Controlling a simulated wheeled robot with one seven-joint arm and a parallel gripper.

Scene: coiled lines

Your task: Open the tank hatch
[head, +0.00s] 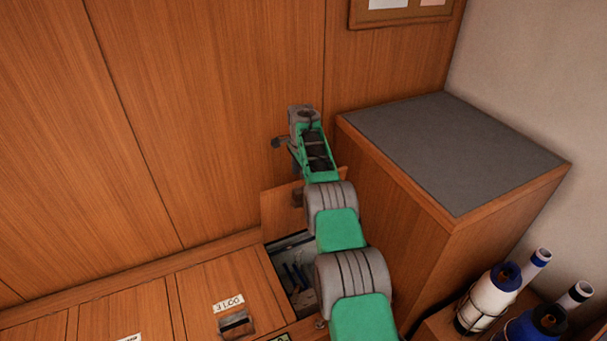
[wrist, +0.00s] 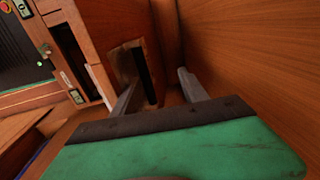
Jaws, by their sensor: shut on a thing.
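The tank hatch (head: 280,212) is a wooden lid that stands raised, close to upright, at the back of its opening (head: 290,262). Blue and dark parts show inside the opening. My arm covers the right side of the hatch and opening. In the wrist view my gripper (wrist: 158,80) has its two grey fingers spaced apart, with a dark bar-like handle (wrist: 145,75) on a plate between them. It is shut on this handle. The exact contact is hard to see. In the head view the fingers are mostly hidden by my arm.
A wooden cabinet (head: 440,155) with a grey top stands close to the right of my arm. A closed, labelled lid with a handle (head: 235,322) lies to the left. The wood wall (head: 200,110) rises behind.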

